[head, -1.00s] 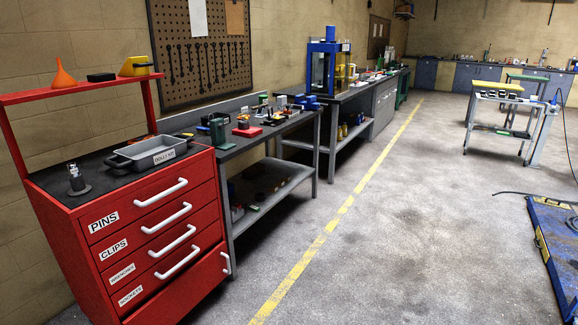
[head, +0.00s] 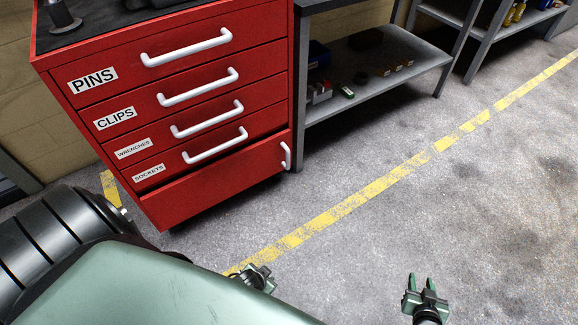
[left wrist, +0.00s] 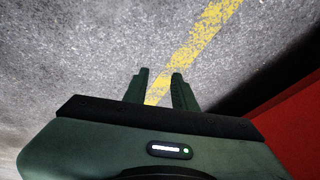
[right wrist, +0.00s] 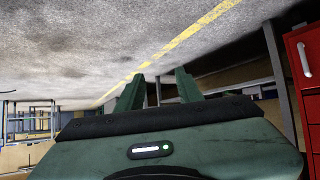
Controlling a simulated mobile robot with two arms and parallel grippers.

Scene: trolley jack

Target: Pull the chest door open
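The red chest (head: 70,95) stands at the upper left in the head view. Its door (head: 215,180) is the plain red panel below the drawers, with a white upright handle (head: 285,156) at its right edge.
Drawers (head: 190,95) with white bar handles sit above the door. A grey workbench with a lower shelf (head: 375,75) stands close on the chest's right. A yellow line (head: 350,205) crosses the floor. The floor in front and to the right is clear.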

